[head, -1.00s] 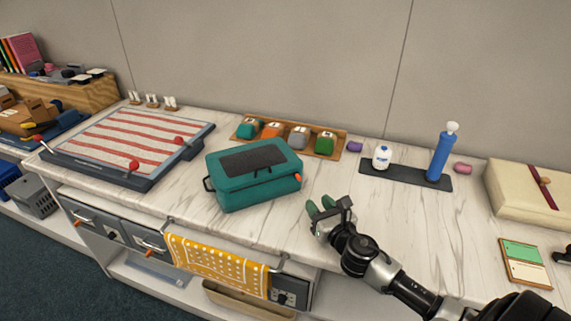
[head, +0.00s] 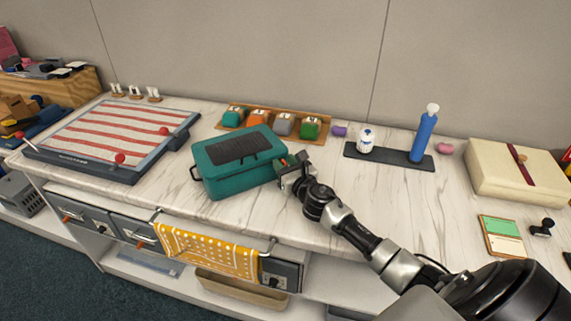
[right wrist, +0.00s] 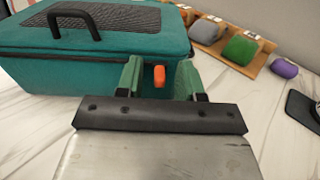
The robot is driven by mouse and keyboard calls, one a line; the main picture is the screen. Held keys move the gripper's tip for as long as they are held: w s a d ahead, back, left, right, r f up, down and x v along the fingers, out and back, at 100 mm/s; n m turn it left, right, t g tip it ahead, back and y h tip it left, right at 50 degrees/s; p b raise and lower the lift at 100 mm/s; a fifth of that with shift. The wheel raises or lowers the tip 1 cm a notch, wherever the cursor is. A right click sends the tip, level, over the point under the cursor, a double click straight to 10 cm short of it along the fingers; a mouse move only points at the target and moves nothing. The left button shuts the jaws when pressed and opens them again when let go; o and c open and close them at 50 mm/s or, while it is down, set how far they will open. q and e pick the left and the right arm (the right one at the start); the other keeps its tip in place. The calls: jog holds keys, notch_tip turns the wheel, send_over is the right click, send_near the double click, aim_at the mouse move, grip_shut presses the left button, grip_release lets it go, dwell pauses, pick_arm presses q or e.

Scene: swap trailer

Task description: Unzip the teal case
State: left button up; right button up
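The teal case (head: 240,176) stands closed on the marble counter, with a dark ribbed panel and a handle on its lid. It also fills the upper left of the right wrist view (right wrist: 70,72). A small orange zipper pull (right wrist: 159,76) hangs at the case's right end. My right gripper (head: 288,163) is at that end of the case. In the right wrist view its two green fingers (right wrist: 159,82) are apart, with the orange pull between them and a gap on either side. My left gripper is not in view.
A wooden tray (head: 262,134) with several coloured pieces stands behind the case. A striped board (head: 112,138) lies to the left. A dark mat (head: 388,158) with a white jar and blue bottle is behind right. A yellow towel (head: 210,250) hangs at the counter's front.

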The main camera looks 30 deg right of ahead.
aim_at(218, 180)
jog(key=shift+c, duration=0.7)
grip_shut()
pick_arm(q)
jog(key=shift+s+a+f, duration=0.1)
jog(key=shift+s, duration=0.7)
pick_arm(e)
jog(key=shift+a, duration=0.15)
